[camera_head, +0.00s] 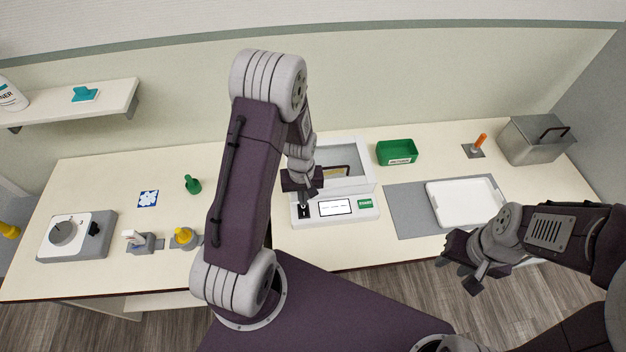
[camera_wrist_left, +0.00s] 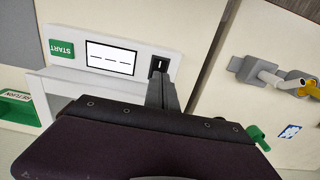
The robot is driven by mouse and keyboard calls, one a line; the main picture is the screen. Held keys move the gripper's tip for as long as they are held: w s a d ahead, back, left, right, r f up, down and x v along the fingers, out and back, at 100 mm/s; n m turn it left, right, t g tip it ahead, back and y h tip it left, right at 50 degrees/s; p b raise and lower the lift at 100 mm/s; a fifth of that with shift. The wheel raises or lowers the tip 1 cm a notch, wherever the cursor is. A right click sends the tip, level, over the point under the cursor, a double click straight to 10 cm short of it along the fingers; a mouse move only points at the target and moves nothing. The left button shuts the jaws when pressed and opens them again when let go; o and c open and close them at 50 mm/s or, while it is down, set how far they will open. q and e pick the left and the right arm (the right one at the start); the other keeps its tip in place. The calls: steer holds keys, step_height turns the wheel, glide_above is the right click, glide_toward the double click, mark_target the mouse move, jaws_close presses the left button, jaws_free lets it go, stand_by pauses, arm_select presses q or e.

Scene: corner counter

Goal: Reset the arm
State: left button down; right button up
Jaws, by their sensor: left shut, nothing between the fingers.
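My left gripper (camera_head: 304,207) is shut and empty. It is at the front left of a white machine (camera_head: 361,214), close to a dark slot or switch on its panel. In the left wrist view the shut fingers (camera_wrist_left: 162,94) point at that black slot (camera_wrist_left: 158,66); whether they touch it I cannot tell. The panel also has a screen (camera_wrist_left: 110,58) and a green START button (camera_wrist_left: 62,48). My left arm reaches up and over the counter. My right gripper (camera_head: 458,275) hangs near the counter's front edge, with nothing visible in it; its finger gap is unclear.
A green bin (camera_head: 397,151), a white tray (camera_head: 465,203) on a grey mat, and a metal box (camera_head: 536,140) stand right. A dial unit (camera_head: 70,235), a yellow-knobbed part (camera_head: 184,237) and a green piece (camera_head: 192,184) are left. The middle-left counter has free room.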

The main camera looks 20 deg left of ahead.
arm_select(q)
steer(key=w+d+r+m+t+b, duration=0.1)
steer(key=d+r+m+t+b, duration=0.2)
steer(key=b, duration=0.5)
steer(key=s+d+m+g+b, duration=0.1)
steer(key=s+d+m, duration=0.1)
steer(key=s, duration=0.7)
steer(key=shift+s+r+m+g, duration=0.15)
steer(key=shift+r+m+g, duration=0.3)
steer(key=shift+m, duration=0.15)
steer(key=shift+s, duration=0.1)
